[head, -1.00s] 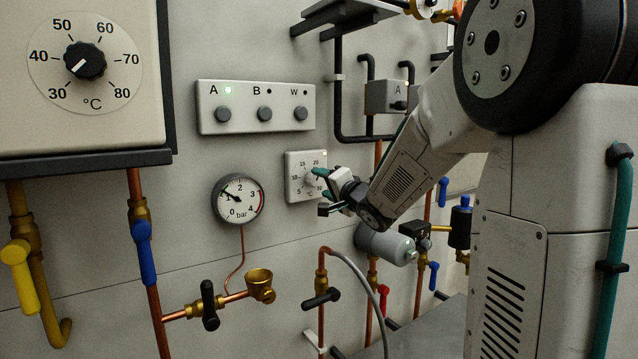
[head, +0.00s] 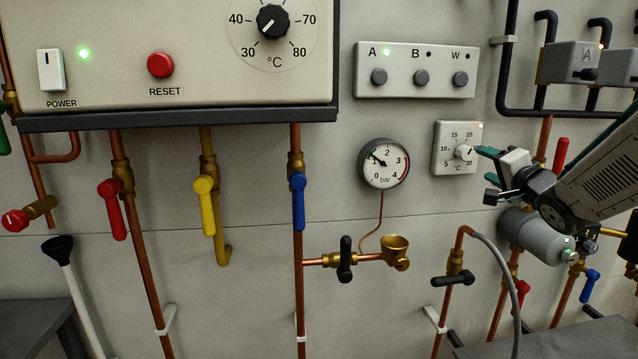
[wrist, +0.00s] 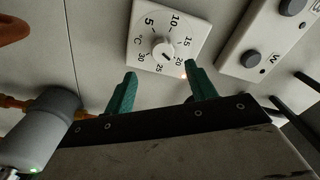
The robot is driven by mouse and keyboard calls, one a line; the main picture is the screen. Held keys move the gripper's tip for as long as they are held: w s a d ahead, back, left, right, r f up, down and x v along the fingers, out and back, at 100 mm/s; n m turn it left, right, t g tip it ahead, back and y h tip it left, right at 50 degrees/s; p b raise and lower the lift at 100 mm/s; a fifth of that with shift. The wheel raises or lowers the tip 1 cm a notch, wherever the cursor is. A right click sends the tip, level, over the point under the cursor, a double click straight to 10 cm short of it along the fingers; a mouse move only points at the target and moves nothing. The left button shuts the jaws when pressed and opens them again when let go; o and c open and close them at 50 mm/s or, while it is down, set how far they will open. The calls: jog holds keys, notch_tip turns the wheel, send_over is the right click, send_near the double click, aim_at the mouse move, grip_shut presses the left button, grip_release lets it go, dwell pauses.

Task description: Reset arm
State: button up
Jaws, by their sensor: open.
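My gripper (head: 487,172) is in front of the wall at the right of the head view, beside the white room thermostat (head: 455,148). In the wrist view its two green fingertips (wrist: 157,88) are spread apart with nothing between them. The thermostat (wrist: 166,38) and its round knob (wrist: 164,52) lie just beyond the fingertips in that view, with a small orange light at its corner. I cannot tell whether a fingertip touches the dial. My arm comes in from the right edge of the head view.
The boiler panel (head: 190,60) has a red reset button (head: 160,65) and a lit green lamp. A pressure gauge (head: 384,163) reads about 1. A button box (head: 416,70) hangs above the thermostat. A grey cylinder (head: 535,237) sits below my gripper. Several pipes with valve levers line the wall.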

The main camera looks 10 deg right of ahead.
jog(key=s+d+f+n+g+h, duration=0.1)
jog(key=s+d+f+g+h, duration=0.3)
jog(key=f, duration=0.4)
jog(key=s+a+f+n+g, duration=0.25)
jog(key=s+f+g, duration=0.25)
jog(key=s+g, duration=0.25)
jog(key=s+a+n+g+y, duration=0.4)
jog(key=s+a+n, duration=0.4)
jog(key=s+a, duration=1.3)
jog(key=shift+s+a+r+n+g, duration=0.25)
jog(key=shift+s+n+g, duration=0.1)
jog(key=shift+s+g, duration=0.45)
jog(key=shift+o, duration=0.4)
